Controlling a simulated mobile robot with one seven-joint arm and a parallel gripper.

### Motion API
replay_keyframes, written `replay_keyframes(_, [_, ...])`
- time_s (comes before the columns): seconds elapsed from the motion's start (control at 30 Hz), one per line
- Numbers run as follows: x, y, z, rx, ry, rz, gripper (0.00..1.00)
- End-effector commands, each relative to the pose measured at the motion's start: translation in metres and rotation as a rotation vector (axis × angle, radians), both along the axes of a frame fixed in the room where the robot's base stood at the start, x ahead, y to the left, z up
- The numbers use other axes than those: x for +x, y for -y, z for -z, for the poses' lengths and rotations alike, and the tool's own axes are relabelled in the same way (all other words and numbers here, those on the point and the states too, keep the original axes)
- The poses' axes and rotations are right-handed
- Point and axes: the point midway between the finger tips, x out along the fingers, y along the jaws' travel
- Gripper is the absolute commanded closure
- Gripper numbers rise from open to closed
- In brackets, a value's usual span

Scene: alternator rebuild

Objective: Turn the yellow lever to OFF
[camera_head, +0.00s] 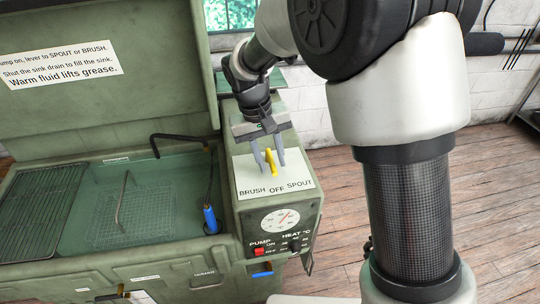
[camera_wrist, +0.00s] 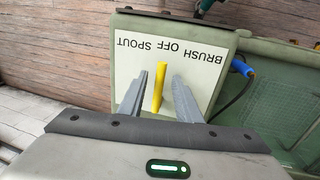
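The yellow lever (camera_head: 270,160) stands on a white label plate (camera_head: 248,180) marked BRUSH, OFF and SPOUT, on top of the green washer's control column. In the head view its near end points close to the word OFF. In the wrist view the lever (camera_wrist: 159,88) lies below OFF on the upside-down plate (camera_wrist: 132,62). My gripper (camera_head: 272,168) is open, with one grey finger on each side of the lever. In the wrist view a gap shows between the lever and each finger of my gripper (camera_wrist: 160,75); I cannot tell whether either touches.
A dial (camera_head: 280,220) and a red pump switch (camera_head: 259,252) are on the column's front. The sink (camera_head: 85,215) at left holds a bent spout (camera_head: 178,138) and a blue-handled brush (camera_head: 210,220). The raised lid (camera_head: 110,110) stands behind it. Wooden floor lies open at right.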

Motion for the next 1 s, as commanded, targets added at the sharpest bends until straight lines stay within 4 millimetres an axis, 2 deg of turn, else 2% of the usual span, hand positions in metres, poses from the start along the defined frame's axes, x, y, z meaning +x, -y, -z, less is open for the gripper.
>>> replay_keyframes(0.17, [0.0, -0.003, -0.012, 0.002, 0.002, 0.0, 0.69])
replay_keyframes(0.27, [-0.001, -0.006, -0.03, 0.003, 0.004, -0.001, 0.69])
replay_keyframes(0.7, [-0.007, -0.026, -0.133, 0.002, 0.003, -0.001, 0.69])
replay_keyframes(0.83, [-0.008, -0.03, -0.154, 0.002, 0.003, -0.001, 0.69])
replay_keyframes(1.0, [-0.009, -0.032, -0.168, 0.0, 0.001, -0.001, 0.69])
